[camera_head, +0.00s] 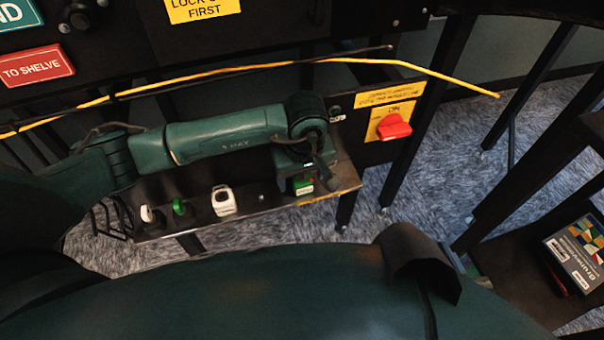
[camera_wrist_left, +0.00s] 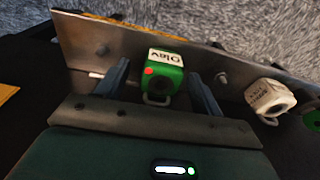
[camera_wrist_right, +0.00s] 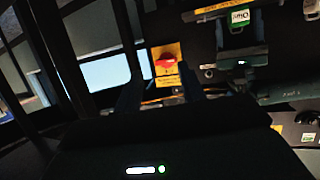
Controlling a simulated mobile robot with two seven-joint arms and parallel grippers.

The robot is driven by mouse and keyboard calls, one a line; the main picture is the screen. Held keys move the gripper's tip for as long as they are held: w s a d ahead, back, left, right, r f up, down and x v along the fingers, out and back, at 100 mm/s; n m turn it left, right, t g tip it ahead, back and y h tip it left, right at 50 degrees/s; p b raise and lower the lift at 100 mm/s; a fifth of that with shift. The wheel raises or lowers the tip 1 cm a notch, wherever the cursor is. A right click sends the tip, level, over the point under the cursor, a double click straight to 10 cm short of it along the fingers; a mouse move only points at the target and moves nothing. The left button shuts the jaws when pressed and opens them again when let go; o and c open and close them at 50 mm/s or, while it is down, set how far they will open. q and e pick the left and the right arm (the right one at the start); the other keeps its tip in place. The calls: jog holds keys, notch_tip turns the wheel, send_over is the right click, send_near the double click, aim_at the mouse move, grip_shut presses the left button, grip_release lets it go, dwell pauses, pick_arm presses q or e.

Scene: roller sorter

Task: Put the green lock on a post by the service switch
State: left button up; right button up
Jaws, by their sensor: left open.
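The green lock (camera_wrist_left: 168,74), with a white name label and a red dot, sits at the metal shelf between the open fingers of my left gripper (camera_wrist_left: 162,85). Gaps show on both sides of it. In the head view the green lock (camera_head: 302,185) is at the shelf's right end, partly hidden under my left gripper (camera_head: 308,170). The red service switch (camera_head: 394,127) is on a yellow plate to the right of the shelf. Short posts (camera_wrist_left: 222,78) stand on the shelf beside the lock. My right gripper (camera_wrist_right: 160,90) looks open and empty, with the switch (camera_wrist_right: 165,61) beyond its fingers.
The shelf (camera_head: 245,209) also carries a white lock (camera_head: 222,200) and another green item (camera_head: 180,207) to the left. A boxed item (camera_head: 577,250) lies at lower right. Dark frame legs stand right of the switch.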

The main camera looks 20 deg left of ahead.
pick_arm(q)
jog(key=shift+r, duration=0.25)
jog(key=r+p, duration=0.1)
jog(key=r, duration=0.1)
jog(key=r+p, duration=0.4)
jog(key=r, duration=0.1)
jog(key=shift+s+d, duration=0.2)
jog(key=shift+s, duration=0.1)
jog(key=r+p, duration=0.1)
jog(key=r, duration=0.1)
jog(key=r+p, duration=0.2)
jog(key=r, duration=0.1)
jog(key=shift+s+d+r, duration=0.25)
jog(key=shift+s+r, duration=0.05)
jog(key=shift+s, duration=0.05)
pick_arm(e)
jog(key=r, duration=0.2)
jog(key=r+m, duration=0.1)
jog(key=d+r+m, duration=0.1)
jog(key=r, duration=0.1)
jog(key=shift+s+d+r, duration=0.1)
jog(key=shift+s+r, duration=0.15)
jog(key=shift+r, duration=0.1)
